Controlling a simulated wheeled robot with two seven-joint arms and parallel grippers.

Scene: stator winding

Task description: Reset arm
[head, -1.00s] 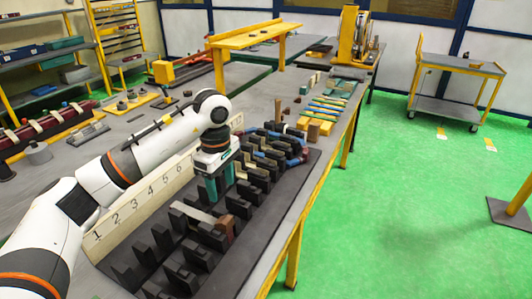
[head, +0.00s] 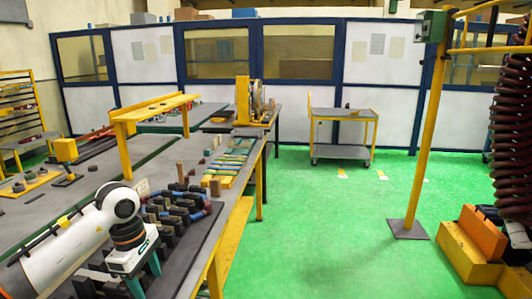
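My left arm comes in from the lower left in the head view. Its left gripper (head: 146,280) points down over the dark slotted rack (head: 195,250) on the workbench. Two teal fingers show apart, but their tips are partly cut off by the lower edge. Nothing shows between the visible parts of the fingers. Several dark blocks and blue-handled tools (head: 192,212) stand in the rack to the right of the gripper. My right arm and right gripper are not in view.
A yellow raised shelf (head: 155,105) stands across the workbench (head: 80,215). Yellow and teal pieces (head: 230,165) lie farther along. A yellow trolley (head: 342,135), a yellow post (head: 428,130) and orange blocks (head: 480,240) stand on the green floor, which is clear in the middle.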

